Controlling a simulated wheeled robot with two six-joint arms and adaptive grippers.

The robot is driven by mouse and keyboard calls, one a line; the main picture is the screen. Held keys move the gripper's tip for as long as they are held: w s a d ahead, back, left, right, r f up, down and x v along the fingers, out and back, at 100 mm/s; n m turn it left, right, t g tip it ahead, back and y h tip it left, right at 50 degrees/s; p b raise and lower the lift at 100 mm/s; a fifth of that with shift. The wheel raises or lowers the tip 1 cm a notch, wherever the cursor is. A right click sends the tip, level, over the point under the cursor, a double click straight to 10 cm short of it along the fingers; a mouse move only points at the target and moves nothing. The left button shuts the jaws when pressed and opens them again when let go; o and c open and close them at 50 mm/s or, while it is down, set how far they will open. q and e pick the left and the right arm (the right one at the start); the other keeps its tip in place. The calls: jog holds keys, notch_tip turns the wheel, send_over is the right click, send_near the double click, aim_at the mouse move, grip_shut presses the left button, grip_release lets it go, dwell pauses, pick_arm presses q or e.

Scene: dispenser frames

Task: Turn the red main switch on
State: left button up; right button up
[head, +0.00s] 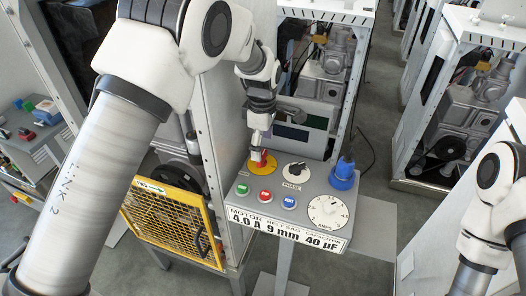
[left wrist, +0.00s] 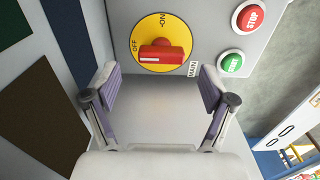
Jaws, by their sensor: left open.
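The red main switch (head: 262,157) is a red handle on a yellow disc on the grey control panel. In the left wrist view, its handle (left wrist: 162,54) lies crosswise, with OFF at the disc's left and ON at its top. A MAIN label (left wrist: 192,69) sits beside the disc. My left gripper (head: 260,143) is just above the switch. In the left wrist view, its fingers (left wrist: 160,78) are open and spread to either side, with nothing between them; the handle appears just beyond the fingertips. My right arm shows at the right edge, but its gripper is out of view.
On the panel are red STOP (head: 265,196), green (head: 240,189) and blue (head: 289,202) buttons, a black knob (head: 295,171), a white dial (head: 327,211) and a blue plug (head: 343,173). A yellow mesh guard (head: 172,222) stands left of the panel. Machine frames stand behind.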

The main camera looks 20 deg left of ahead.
pick_arm(q)
notch_tip(320, 180, down, 3)
jog(key=shift+r+p, duration=0.15)
jog(key=shift+p, duration=0.2)
jog(key=shift+s+f, duration=0.15)
jog(key=shift+f, duration=0.25)
jog(key=c, duration=1.2)
jog(key=shift+o, duration=0.2)
